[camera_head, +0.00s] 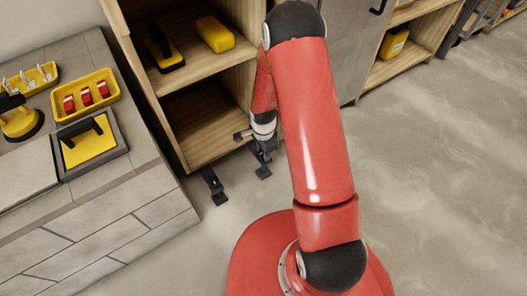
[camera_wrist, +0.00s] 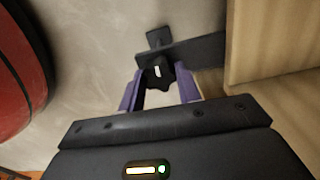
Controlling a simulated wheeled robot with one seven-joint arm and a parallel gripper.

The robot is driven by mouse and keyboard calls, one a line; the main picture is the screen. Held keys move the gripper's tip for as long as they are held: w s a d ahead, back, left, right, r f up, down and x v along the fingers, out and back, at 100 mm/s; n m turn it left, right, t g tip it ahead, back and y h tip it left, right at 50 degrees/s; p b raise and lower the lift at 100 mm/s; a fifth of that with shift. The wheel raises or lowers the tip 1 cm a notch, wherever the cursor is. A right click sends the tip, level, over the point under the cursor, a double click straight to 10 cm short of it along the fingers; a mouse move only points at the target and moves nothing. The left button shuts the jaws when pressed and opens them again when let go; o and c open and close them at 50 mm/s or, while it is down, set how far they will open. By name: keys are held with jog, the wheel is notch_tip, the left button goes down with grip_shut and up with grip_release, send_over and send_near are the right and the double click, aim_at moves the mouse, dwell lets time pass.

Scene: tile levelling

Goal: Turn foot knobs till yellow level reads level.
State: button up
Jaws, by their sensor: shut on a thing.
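The foot knob (camera_wrist: 158,71) is a dark, lobed piece on a black foot bracket by the cabinet's lower edge, in the wrist view. My gripper (camera_wrist: 159,82) has its two purple fingers on either side of it and is shut on it. In the head view my gripper (camera_head: 261,143) is low at the cabinet front, partly behind my red arm. One black foot (camera_head: 263,171) shows right below it, and another black foot (camera_head: 214,186) stands on the floor to the left. I cannot make out the yellow level or its bubble in either view.
The wooden cabinet (camera_head: 205,78) holds a yellow block (camera_head: 215,34) and a yellow-and-black tool (camera_head: 163,52). A tiled bench (camera_head: 110,225) at left carries a yellow bin (camera_head: 86,95) and a grey tray (camera_head: 122,150). Floor at right is clear.

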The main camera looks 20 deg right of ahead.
jog(key=o, duration=1)
jog(key=shift+c, duration=0.2)
jog(key=shift+r+p, duration=0.85)
jog(key=shift+r, duration=3.05)
